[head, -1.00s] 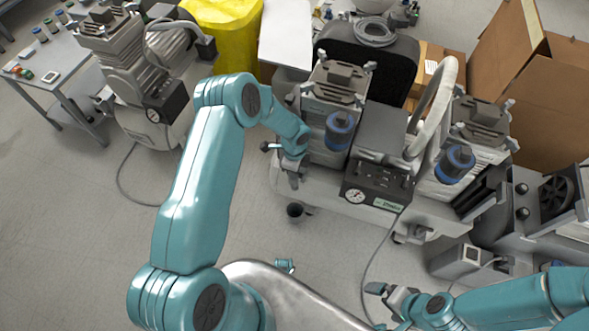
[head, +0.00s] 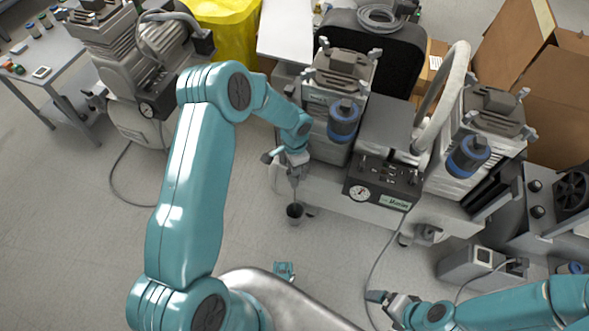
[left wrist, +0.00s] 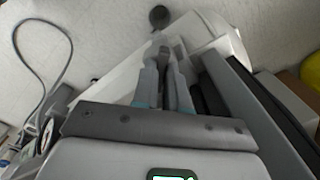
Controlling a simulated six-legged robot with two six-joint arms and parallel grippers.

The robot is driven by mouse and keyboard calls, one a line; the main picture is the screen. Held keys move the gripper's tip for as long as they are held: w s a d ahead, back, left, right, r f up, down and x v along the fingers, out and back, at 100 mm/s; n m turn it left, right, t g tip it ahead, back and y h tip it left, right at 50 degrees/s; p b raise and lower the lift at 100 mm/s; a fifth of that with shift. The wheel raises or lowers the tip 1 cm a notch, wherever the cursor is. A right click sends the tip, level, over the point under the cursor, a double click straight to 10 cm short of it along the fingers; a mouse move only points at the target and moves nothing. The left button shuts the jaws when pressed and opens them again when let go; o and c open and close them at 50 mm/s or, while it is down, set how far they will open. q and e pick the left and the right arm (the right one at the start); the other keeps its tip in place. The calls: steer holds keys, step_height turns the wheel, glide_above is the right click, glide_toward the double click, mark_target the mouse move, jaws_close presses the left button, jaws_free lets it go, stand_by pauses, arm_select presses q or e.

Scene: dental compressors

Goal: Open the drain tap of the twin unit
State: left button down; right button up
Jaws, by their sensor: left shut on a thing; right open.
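The twin unit (head: 418,205) is a pale compressor with two ribbed heads, blue-banded canisters and a gauge panel. My left gripper (head: 294,172) is at the unit's left end, pointing down. In the left wrist view the fingers (left wrist: 166,62) are closed around a small dark piece between them, apparently the drain tap (left wrist: 165,48); its handle position is hard to make out. A dark cup (head: 295,213) is on the floor below the gripper and also shows in the wrist view (left wrist: 158,16). My right gripper (head: 382,302) is open and empty, low in front of the unit.
Another compressor (head: 140,75) stands at left beside a small table (head: 70,80). A grey box (head: 470,262) and cable lie at right. The floor at left is open.

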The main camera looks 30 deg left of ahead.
arm_select(q)
steer(key=n+b, duration=0.3)
steer(key=n, duration=0.2)
steer(key=shift+f+b, duration=0.15)
steer(key=shift+b, duration=0.2)
steer(key=shift+n+b, duration=1.05)
steer(key=shift+n, duration=1.05)
arm_select(e)
step_height(320, 180, down, 6)
steer(key=shift+w+d, duration=0.2)
steer(key=shift+w, duration=0.05)
arm_select(q)
steer(key=shift+r, duration=0.2)
arm_select(e)
steer(key=shift+f, duration=0.15)
arm_select(q)
steer(key=c, duration=1.2)
jaws_free()
steer(key=shift+o, duration=0.2)
step_height(320, 180, up, 16)
steer(key=p, duration=0.5)
steer(key=shift+r, duration=0.15)
arm_select(e)
steer(key=r, duration=0.5)
steer(key=shift+s+a+r, duration=0.1)
steer(key=shift+s+a, duration=0.1)
steer(key=shift+s, duration=0.05)
